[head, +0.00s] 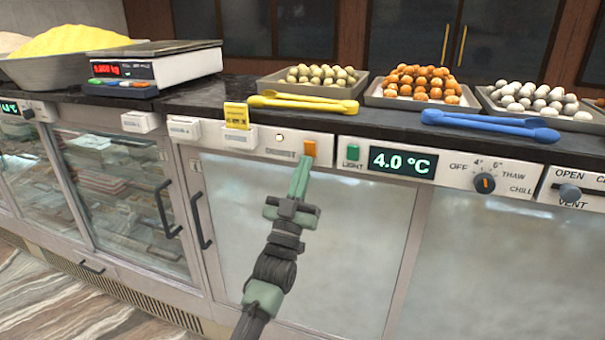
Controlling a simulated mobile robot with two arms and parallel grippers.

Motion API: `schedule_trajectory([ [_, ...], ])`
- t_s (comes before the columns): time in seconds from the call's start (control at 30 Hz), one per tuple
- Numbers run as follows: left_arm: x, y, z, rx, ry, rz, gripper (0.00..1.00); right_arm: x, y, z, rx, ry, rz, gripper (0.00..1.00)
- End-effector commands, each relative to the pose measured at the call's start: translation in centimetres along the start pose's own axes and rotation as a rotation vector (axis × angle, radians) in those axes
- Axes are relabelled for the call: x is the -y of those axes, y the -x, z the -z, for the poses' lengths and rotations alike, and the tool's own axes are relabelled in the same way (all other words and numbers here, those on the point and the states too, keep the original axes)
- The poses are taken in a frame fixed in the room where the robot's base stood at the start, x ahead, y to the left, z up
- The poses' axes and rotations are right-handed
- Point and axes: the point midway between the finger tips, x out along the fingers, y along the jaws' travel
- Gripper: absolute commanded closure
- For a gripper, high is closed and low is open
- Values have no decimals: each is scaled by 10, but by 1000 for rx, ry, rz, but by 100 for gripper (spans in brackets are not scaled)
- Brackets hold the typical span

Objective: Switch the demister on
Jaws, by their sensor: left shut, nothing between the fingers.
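An orange rocker switch (310,148) sits on the counter's front control strip, left of the green LIGHT switch (352,152). A small round lamp (279,137) is to its left, pale yellowish; the label below it is too small to read. My left gripper (304,162) is shut and empty, its green fingertips pointing up at the orange switch from just below. The tips look very close to its lower edge; I cannot tell whether they touch. The glass door (340,225) behind the arm looks fogged. My right gripper is not in view.
A 4.0 °C display (402,163), an orange-marked dial (484,183) and a vent knob (570,193) lie to the right. A yellow card (237,115) stands left. Yellow tongs (303,103), blue tongs (489,125) and sweet trays are on the countertop above. Door handles (202,220) protrude.

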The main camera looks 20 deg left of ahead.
Motion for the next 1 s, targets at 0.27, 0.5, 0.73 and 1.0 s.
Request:
schedule_trajectory([
  [0.27,0,38,-5,6,0,0,100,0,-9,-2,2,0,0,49],
  [0.5,0,71,-6,6,-1,0,100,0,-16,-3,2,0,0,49],
  [0.73,0,78,-5,4,-1,0,100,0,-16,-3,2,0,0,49],
  [1.0,0,77,-5,5,0,0,100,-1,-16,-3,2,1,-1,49],
])
